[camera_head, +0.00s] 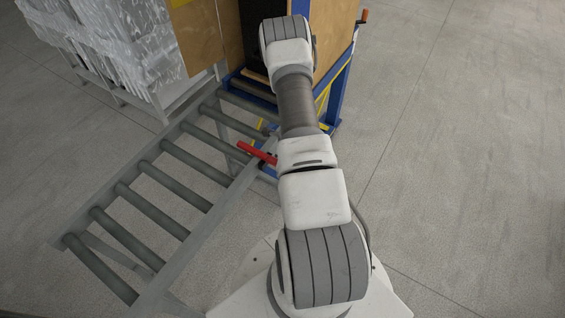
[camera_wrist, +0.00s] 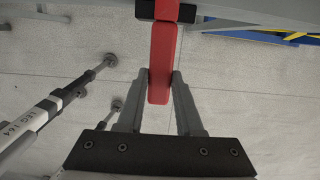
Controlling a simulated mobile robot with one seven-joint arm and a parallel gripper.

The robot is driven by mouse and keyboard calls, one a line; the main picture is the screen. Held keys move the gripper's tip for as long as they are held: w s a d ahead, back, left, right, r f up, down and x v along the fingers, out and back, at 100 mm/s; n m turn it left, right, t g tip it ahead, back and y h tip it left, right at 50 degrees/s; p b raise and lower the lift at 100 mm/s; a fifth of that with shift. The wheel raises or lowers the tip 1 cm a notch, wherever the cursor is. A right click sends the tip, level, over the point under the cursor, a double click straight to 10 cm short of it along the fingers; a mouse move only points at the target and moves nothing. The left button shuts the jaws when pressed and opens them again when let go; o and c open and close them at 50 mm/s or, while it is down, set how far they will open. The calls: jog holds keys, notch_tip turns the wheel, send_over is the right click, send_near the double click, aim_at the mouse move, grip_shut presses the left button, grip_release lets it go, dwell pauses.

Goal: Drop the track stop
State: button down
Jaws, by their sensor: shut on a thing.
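The track stop is a red bar (camera_wrist: 162,60) in the wrist view, running from a dark collar at the rail down between my fingers. My gripper (camera_wrist: 162,78) is shut on its free end, with one grey finger along each side. In the head view, a red lever (camera_head: 256,152) sticks out at the near side rail of the roller track, left of my arm. Its right end is hidden behind my arm. My gripper is hidden in the head view.
The roller track (camera_head: 205,229) slopes from lower left up to a blue-framed machine with wooden panels (camera_head: 335,40). A rack of wrapped sheets (camera_head: 110,45) stands upper left. A leg labelled LEG 164 (camera_wrist: 40,115) shows in the wrist view. Floor to the right is clear.

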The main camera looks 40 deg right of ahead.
jog(key=c, duration=0.6)
grip_release()
jog(key=shift+o, duration=0.2)
jog(key=shift+r, duration=0.1)
notch_tip(320, 180, up, 17)
jog(key=s, duration=0.2)
jog(key=shift+s+d, duration=0.35)
jog(key=shift+d, duration=0.1)
